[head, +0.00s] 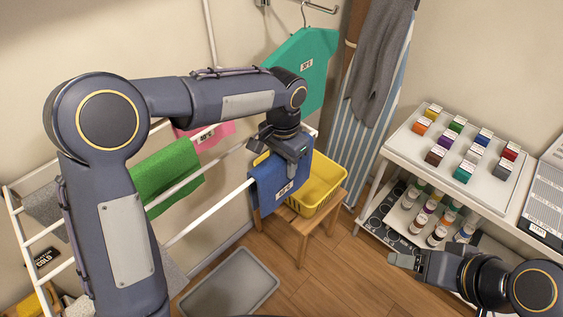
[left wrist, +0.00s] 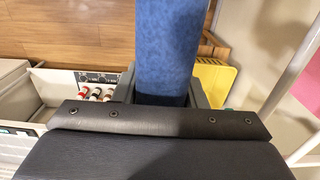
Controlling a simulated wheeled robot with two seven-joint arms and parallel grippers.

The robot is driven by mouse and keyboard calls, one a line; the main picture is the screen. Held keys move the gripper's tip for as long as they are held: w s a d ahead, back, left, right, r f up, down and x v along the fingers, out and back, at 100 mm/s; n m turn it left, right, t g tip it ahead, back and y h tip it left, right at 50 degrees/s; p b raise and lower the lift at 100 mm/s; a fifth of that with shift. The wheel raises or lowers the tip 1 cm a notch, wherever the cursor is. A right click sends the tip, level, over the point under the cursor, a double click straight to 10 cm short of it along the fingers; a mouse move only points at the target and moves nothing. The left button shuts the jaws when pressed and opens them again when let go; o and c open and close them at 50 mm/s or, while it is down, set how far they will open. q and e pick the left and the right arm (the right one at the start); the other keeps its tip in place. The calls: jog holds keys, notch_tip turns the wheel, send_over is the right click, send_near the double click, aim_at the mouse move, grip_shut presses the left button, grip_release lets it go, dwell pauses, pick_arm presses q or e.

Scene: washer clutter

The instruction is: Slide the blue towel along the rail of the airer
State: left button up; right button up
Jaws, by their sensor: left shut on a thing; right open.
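The blue towel (head: 281,186) hangs over the front rail (head: 215,209) of the white airer, near the rail's right end, with a white label on its front. My left gripper (head: 287,155) is above the towel and shut on its upper part at the rail. In the left wrist view the towel (left wrist: 165,50) runs between the two fingers. The gripper body hides the towel's top edge. My right gripper (head: 404,261) is open and empty at the lower right, in front of the shelf unit and well away from the airer.
A green towel (head: 166,176) and a pink cloth (head: 205,138) hang on other rails. A yellow basket (head: 320,187) on a wooden stool stands close behind the blue towel. A grey tray (head: 230,284) lies on the floor. A shelf unit with coloured blocks (head: 482,140) stands at right.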

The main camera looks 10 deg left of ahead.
pick_arm(q)
jog(key=o, duration=1.1)
notch_tip(320, 180, up, 8)
jog(key=shift+f+b, duration=0.1)
jog(key=shift+b, duration=0.45)
